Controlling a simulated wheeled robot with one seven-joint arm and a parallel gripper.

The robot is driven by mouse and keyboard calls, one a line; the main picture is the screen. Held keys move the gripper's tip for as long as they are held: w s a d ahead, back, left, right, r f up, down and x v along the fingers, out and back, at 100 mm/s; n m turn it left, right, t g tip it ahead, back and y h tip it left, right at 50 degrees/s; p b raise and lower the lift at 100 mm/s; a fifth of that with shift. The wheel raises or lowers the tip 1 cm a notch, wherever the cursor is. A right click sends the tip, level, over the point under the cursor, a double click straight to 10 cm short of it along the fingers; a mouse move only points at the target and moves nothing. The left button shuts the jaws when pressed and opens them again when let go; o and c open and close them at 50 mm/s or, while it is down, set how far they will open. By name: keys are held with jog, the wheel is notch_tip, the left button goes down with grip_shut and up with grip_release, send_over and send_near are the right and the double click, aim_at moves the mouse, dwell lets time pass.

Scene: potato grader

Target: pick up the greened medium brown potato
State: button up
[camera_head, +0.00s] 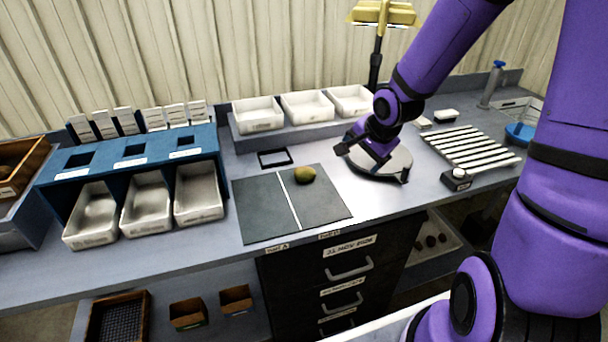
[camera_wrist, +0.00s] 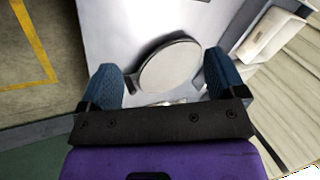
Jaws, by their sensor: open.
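A brownish-green potato (camera_head: 305,174) lies on the right half of the dark divided mat (camera_head: 258,212), close to the mat's far edge. It is the only potato on the mat, and it does not show in the wrist view. My gripper (camera_head: 362,156) is to the right of the potato, above the round grey plate (camera_head: 395,166), and holds nothing. In the wrist view its two blue fingers (camera_wrist: 163,88) stand apart with the round plate (camera_wrist: 170,66) beyond them.
A blue rack (camera_head: 130,160) with white bins stands left of the mat. Several white trays (camera_head: 257,114) sit on a raised shelf behind. A small black frame (camera_head: 274,157) lies behind the mat.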

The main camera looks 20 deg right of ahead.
aim_at(310, 174)
jog(key=w+a+f+m+t+y, duration=0.1)
jog(key=f+m, duration=0.2)
jog(key=w+a+f+m+t+y, duration=0.1)
jog(key=w+f+m+y, duration=0.1)
jog(key=f+m, duration=0.2)
jog(key=w+a+f+m+y, duration=0.1)
jog(key=f+m+y, duration=0.1)
jog(key=f+m, duration=0.1)
jog(key=shift+w+a+f+t, duration=0.1)
jog(key=shift+w+f+t, duration=0.25)
jog(key=shift+f, duration=0.2)
jog(key=m, duration=0.1)
jog(key=m+t, duration=0.1)
jog(key=w+m+t+y, duration=0.1)
jog(key=shift+a+f+m, duration=0.2)
jog(key=shift+a+m, duration=0.1)
jog(key=m, duration=0.1)
jog(key=m+t, duration=0.1)
jog(key=shift+w+r+m+y, duration=0.2)
jog(key=shift+w+m+y, duration=0.1)
jog(key=shift+w+m, duration=0.1)
jog(key=shift+w+a+t, duration=0.1)
jog(key=shift+w+t, duration=0.05)
jog(key=shift+t, duration=0.1)
jog(key=shift+x, duration=5.25)
jog(key=shift+f, duration=0.15)
jog(key=c, duration=1)
